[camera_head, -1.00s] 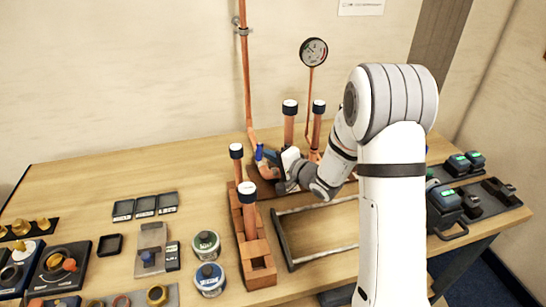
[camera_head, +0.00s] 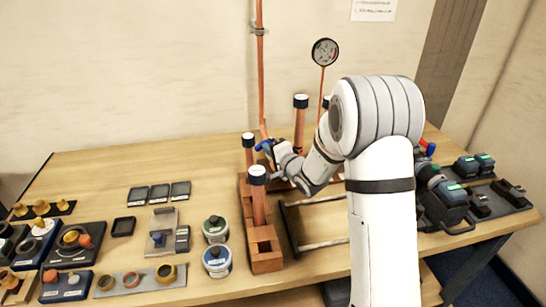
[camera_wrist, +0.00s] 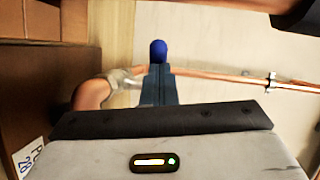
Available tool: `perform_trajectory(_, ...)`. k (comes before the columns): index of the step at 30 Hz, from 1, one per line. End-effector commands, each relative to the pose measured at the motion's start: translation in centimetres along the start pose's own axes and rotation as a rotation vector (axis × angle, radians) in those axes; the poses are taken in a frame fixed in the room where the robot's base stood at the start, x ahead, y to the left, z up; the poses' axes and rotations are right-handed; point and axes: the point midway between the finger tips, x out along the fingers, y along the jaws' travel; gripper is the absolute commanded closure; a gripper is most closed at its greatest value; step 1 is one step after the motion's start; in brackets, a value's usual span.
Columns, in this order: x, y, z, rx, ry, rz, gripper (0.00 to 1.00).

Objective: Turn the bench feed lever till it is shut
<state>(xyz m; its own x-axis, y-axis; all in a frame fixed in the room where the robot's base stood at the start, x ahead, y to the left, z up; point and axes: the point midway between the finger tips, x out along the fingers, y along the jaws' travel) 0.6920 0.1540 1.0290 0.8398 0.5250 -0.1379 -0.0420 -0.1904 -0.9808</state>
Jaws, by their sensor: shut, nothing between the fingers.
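The blue feed lever (camera_head: 263,145) is on the copper pipe at the back of the bench, near the wall. My gripper (camera_head: 272,152) is at the lever, just right of it. In the wrist view the lever's rounded blue end (camera_wrist: 158,48) shows just beyond my fingertips (camera_wrist: 158,78). The fingers are shut together with nothing between them. They look close to or against the lever; contact cannot be told. The valve body (camera_wrist: 122,79) shows left of the fingers, partly hidden behind them.
Capped copper stubs (camera_head: 258,200) stand on brick-coloured blocks (camera_head: 265,250) in front of my gripper. A pressure gauge (camera_head: 325,52) rises behind. Tins (camera_head: 216,260) and fittings lie left; green-lit tool batteries (camera_head: 466,167) stand right. The copper pipe (camera_wrist: 225,77) runs along the wall.

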Motion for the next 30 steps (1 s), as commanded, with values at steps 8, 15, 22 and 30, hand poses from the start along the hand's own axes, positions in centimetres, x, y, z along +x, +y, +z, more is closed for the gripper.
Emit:
perform_trajectory(8, 1.6, -0.2, 1.6, -0.001, -0.001, -0.001, 1.0)
perform_trajectory(15, 2.8, -0.5, 2.2, 0.0, 0.001, 0.0, 1.0)
perform_trajectory(22, 3.5, -0.7, 2.5, 0.0, 0.002, 0.0, 1.0)
perform_trajectory(30, 3.9, -0.8, 2.5, 0.001, 0.003, 0.002, 1.0)
